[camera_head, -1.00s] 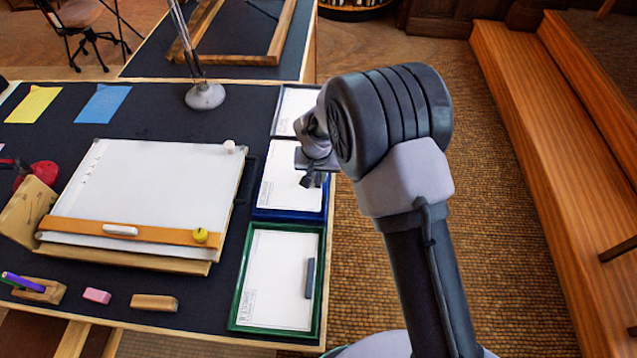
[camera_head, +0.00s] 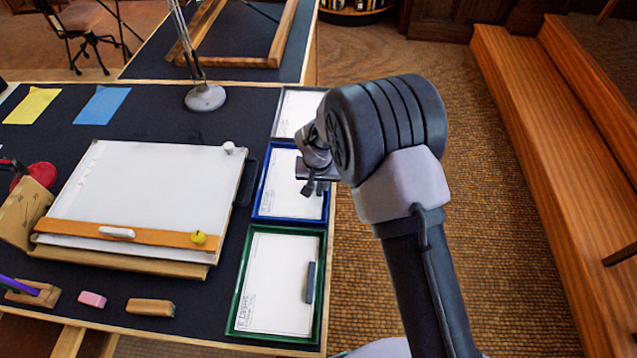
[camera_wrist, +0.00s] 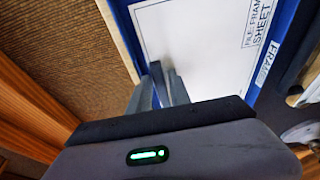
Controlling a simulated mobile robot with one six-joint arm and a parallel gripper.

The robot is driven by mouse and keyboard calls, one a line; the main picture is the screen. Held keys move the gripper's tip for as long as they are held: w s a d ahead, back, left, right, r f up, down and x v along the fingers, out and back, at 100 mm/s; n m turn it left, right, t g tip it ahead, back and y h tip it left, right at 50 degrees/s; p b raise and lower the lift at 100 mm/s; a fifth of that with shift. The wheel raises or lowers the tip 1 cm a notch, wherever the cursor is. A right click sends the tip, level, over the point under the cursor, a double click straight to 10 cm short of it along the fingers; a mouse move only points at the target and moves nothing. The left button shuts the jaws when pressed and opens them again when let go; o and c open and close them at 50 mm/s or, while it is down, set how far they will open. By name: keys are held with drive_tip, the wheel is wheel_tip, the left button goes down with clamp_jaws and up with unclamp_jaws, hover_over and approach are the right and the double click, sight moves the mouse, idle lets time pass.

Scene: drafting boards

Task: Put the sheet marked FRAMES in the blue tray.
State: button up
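A white sheet lies in the blue tray (camera_head: 258,208); the sheet (camera_head: 285,170) shows the printed words "FILE_FRAM… SHEET" in the wrist view (camera_wrist: 205,40). A label starting "FRAM" is on the blue tray's rim (camera_wrist: 277,58). The blue rim shows along the sheet's left, top and bottom edges. My gripper (camera_head: 314,188) is over the sheet's right side. In the wrist view my gripper's fingers (camera_wrist: 166,75) reach over the sheet's edge, close together. Whether they pinch anything is unclear.
A green tray (camera_head: 238,300) with a sheet and a grey bar on its right is in front. A further tray with a white sheet (camera_head: 298,108) is behind. A drawing board (camera_head: 150,190) stands left, beside a lamp base (camera_head: 205,97).

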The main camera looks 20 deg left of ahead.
drive_tip(key=a+p+v, duration=0.1)
drive_tip(key=p+v, duration=0.3)
drive_tip(key=v, duration=0.8)
drive_tip(key=s+d+r+m+t, duration=0.1)
drive_tip(key=s+d+r+m, duration=0.1)
drive_tip(key=d+r, duration=0.65)
drive_tip(key=s+d+r+m, duration=0.2)
drive_tip(key=d+r, duration=0.6)
drive_tip(key=r, duration=0.1)
drive_tip(key=s+d+r+m, duration=0.1)
drive_tip(key=s+d+r, duration=0.1)
drive_tip(key=s, duration=0.4)
drive_tip(key=s+d+r+m+t+y, duration=0.1)
drive_tip(key=s+d+r, duration=0.1)
drive_tip(key=s+d, duration=0.3)
drive_tip(key=s+d+r+m+t, duration=0.1)
drive_tip(key=s+d+r, duration=0.2)
drive_tip(key=s, duration=0.3)
drive_tip(key=shift+s+d, duration=0.4)
drive_tip(key=shift+d, duration=0.1)
drive_tip(key=shift+r, duration=0.1)
